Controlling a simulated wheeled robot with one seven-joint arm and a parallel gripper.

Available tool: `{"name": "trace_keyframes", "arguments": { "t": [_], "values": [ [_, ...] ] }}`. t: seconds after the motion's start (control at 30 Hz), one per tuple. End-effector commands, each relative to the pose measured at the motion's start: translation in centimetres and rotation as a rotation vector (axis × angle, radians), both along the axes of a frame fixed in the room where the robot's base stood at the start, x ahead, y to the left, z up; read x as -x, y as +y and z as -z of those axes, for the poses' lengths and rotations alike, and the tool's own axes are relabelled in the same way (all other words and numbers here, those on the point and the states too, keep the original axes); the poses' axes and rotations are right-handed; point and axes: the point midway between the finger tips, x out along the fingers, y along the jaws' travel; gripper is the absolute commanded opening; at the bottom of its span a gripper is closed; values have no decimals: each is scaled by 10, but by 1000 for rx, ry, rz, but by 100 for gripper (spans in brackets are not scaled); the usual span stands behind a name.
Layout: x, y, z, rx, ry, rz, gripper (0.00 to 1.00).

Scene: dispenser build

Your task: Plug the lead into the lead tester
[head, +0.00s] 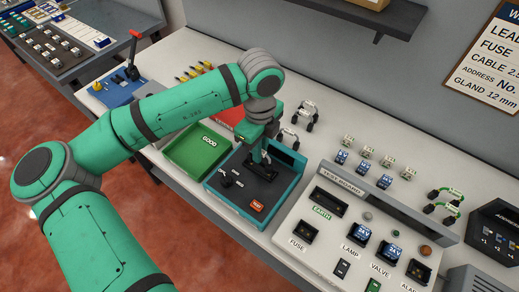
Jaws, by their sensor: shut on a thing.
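The lead tester (278,197) is a teal box with a dark sloping top and an orange button (257,205). It stands in the middle of the bench. My gripper (263,158) points down over the back part of its dark top and is shut on the lead, which is mostly hidden by the fingers. A small black fitting (228,179) sits on the tester's left side; I cannot tell whether it belongs to the lead. Whether the lead's plug is in a socket cannot be seen.
A green GOOD tray (184,170) adjoins the tester on the left, with a red tray (226,114) behind. Green leads (443,208) lie farther right.

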Motion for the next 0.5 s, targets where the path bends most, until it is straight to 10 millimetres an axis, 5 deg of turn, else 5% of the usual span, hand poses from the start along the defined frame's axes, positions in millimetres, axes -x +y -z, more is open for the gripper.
{"name": "trace_keyframes", "arguments": {
  "t": [0.5],
  "values": [
    [0, 0, 5, 1, 1, -1, 0]
  ]
}}
